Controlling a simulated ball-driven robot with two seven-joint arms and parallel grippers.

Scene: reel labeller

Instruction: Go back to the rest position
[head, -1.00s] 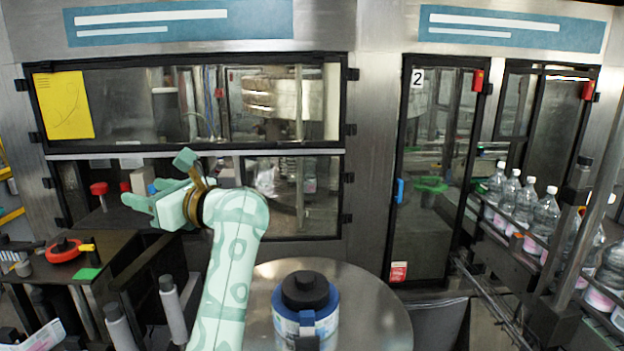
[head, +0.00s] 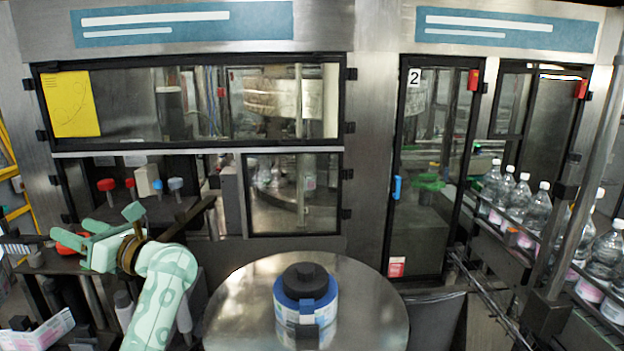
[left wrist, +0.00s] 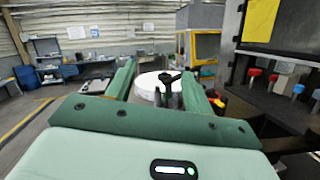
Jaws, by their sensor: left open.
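My left gripper (head: 76,236) is pale green and points left at the lower left of the head view. It is open and holds nothing. In the left wrist view its two green fingers (left wrist: 158,84) stand apart, with a white round thing with a black handle (left wrist: 148,86) beyond the gap. A label reel (head: 304,309) in blue and white, with a black hub on top, sits on the round steel table (head: 370,300), well to the right of the gripper. My right gripper is not in view.
The labeller's framed windows (head: 190,105) stand behind. Red and blue knobs (head: 106,185) show in the lower opening. A dark bench with a red part lies partly behind my left gripper. Bottles (head: 537,210) line a conveyor at the right. The steel table around the reel is clear.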

